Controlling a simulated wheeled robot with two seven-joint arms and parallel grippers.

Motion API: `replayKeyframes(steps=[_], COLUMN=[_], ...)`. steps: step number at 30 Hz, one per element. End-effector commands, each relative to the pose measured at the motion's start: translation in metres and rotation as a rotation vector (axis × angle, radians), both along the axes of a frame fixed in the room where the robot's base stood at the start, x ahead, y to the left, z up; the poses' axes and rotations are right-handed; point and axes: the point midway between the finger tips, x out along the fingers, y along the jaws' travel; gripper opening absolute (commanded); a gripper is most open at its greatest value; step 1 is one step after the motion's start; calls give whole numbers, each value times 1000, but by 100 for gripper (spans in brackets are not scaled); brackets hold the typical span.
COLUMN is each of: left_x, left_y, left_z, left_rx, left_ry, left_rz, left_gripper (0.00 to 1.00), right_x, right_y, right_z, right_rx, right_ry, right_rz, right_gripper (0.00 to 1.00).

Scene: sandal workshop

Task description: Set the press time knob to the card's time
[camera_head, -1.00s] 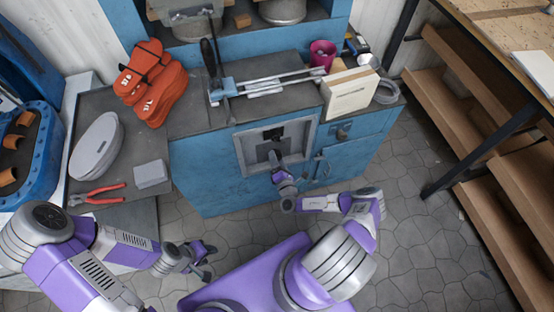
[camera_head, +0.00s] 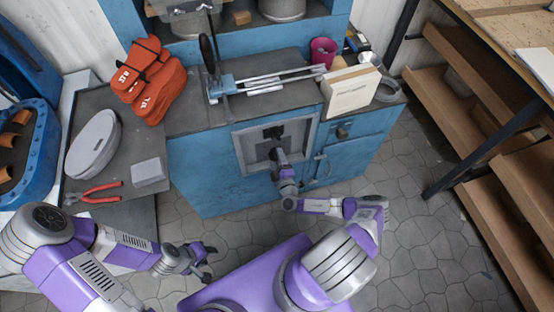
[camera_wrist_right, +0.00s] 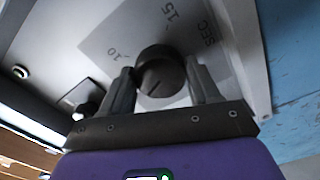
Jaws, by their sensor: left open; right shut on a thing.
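The press time knob (camera_wrist_right: 160,72) is a round black dial on a grey plate marked 10, 15 and SEC in the right wrist view. My right gripper (camera_wrist_right: 161,78) has one finger on each side of it and is shut on it. I cannot clearly read the knob's setting. In the head view, my right gripper (camera_head: 279,157) reaches the recessed panel (camera_head: 242,150) on the blue press cabinet and hides the knob. My left gripper (camera_head: 206,263) is open and empty, low in front of the cabinet. I cannot make out a card showing a time.
Orange sandal pieces (camera_head: 150,82), a grey oval pad (camera_head: 93,145), red pliers (camera_head: 93,193) and a grey block (camera_head: 149,172) lie on the left worktop. A pale box (camera_head: 350,92) and a magenta cup (camera_head: 322,51) stand on the cabinet. A smaller black knob (camera_wrist_right: 88,105) sits beside the dial.

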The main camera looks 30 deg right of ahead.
Motion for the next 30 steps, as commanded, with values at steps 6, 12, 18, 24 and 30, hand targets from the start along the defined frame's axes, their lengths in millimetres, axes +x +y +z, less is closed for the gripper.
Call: replayKeyframes(steps=[6,12,18,24,30], left_x=[0,0,0,0,0], left_y=[0,0,0,0,0], left_z=[-8,-14,-21,-28,-34], left_rx=[0,0,0,0,0], left_ry=[0,0,0,0,0], left_rz=[0,0,0,0,0], left_gripper=[43,43,43,43,43], right_x=[-1,-1,-1,-1,-1], right_y=[1,2,2,2,2], right_z=[-2,-2,-2,-2,-2], right_rx=[202,388,572,753,909], right_ry=[-46,-89,-134,-178,-216], right_rz=[1,3,2,3,3], right_gripper=[31,31,31,31,31])
